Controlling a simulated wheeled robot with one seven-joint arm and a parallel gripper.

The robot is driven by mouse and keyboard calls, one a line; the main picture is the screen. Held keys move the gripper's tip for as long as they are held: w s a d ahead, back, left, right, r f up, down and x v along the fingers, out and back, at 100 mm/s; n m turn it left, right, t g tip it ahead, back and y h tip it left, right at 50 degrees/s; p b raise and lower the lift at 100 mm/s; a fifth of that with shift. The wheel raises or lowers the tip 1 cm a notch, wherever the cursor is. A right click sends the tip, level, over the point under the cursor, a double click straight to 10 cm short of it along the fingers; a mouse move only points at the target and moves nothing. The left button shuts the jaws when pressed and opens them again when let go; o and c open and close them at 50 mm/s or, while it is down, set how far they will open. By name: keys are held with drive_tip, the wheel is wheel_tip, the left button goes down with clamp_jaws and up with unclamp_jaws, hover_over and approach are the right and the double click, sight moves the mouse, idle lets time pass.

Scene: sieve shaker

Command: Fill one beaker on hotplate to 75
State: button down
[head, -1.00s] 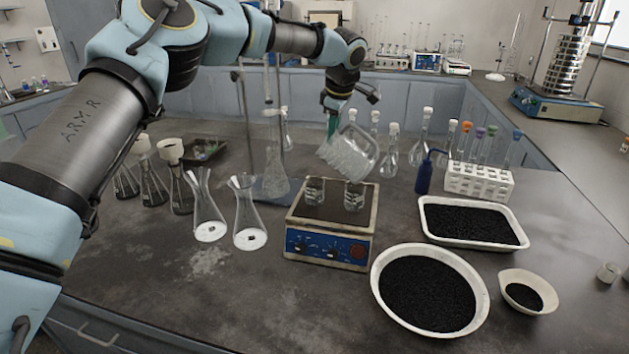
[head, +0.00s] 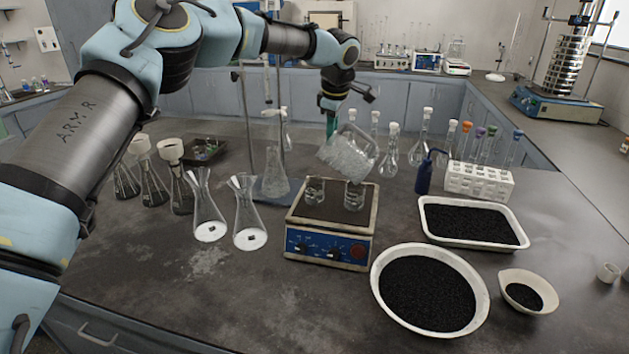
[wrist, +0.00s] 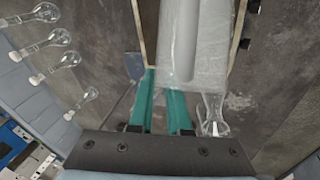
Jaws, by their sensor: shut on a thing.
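My gripper (head: 332,124) is shut on a large clear glass beaker (head: 348,155) and holds it tilted above the hotplate (head: 330,222). In the wrist view the green fingers of my gripper (wrist: 163,105) reach to the large beaker (wrist: 205,60), which covers much of the hotplate. Two small beakers stand on the hotplate: a left one (head: 315,191) and a right one (head: 354,196). The tilted beaker is right above the right small beaker. I cannot tell the liquid level in either small beaker, or whether liquid is flowing.
Two conical flasks (head: 248,218) stand left of the hotplate. On the right are a blue wash bottle (head: 424,174), a test-tube rack (head: 478,182), a tray of black grains (head: 472,245) and a round bowl (head: 380,290). The front left of the bench is clear.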

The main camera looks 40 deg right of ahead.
drive_tip(key=shift+w+f+g, duration=0.1)
drive_tip(key=shift+w+g, duration=0.1)
drive_tip(key=shift+g, duration=0.3)
idle(2.9)
